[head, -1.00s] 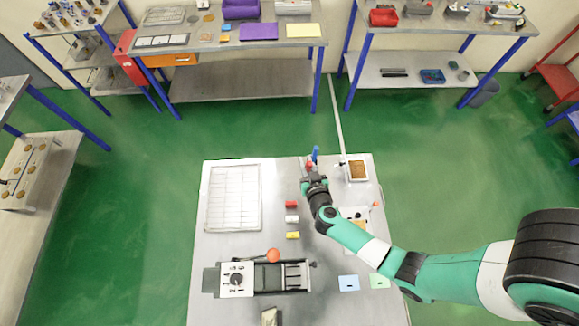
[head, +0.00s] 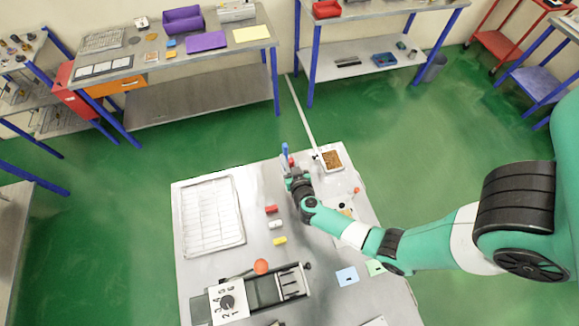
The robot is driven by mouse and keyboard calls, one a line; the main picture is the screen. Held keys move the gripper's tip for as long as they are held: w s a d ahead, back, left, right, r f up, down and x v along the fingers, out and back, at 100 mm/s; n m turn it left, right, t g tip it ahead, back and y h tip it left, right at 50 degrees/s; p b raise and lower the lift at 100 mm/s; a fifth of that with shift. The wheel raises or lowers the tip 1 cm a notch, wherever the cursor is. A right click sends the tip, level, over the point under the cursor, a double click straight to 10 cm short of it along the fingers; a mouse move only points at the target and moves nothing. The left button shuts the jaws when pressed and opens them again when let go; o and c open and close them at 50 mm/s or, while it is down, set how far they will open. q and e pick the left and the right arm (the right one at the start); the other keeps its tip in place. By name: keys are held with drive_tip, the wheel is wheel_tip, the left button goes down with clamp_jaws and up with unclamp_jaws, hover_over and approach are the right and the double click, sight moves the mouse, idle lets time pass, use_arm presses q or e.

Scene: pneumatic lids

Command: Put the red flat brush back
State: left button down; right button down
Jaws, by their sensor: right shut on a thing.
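My right gripper (head: 290,174) is near the back edge of the steel table, to the left of the small tray with brown contents. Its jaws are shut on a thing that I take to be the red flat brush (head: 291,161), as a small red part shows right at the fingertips. A blue upright handle (head: 285,150) stands just beyond and left of the red part. The brush's head and any holder are too small or hidden behind the gripper to tell. My left gripper is not in view.
A wire rack (head: 211,215) lies on the table's left. Red (head: 271,209), white (head: 275,225) and yellow (head: 280,241) small blocks lie mid-table. The brown-filled tray (head: 332,158) is right of the gripper. A device with an orange knob (head: 261,267) stands in front.

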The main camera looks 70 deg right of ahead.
wheel_tip(320, 180, down, 4)
drive_tip(key=shift+r+b, duration=0.25)
drive_tip(key=shift+b, duration=0.7)
drive_tip(key=shift+r, duration=0.2)
drive_tip(key=shift+f, duration=0.2)
drive_tip(key=c, duration=0.8)
unclamp_jaws()
drive_tip(key=shift+o, duration=0.2)
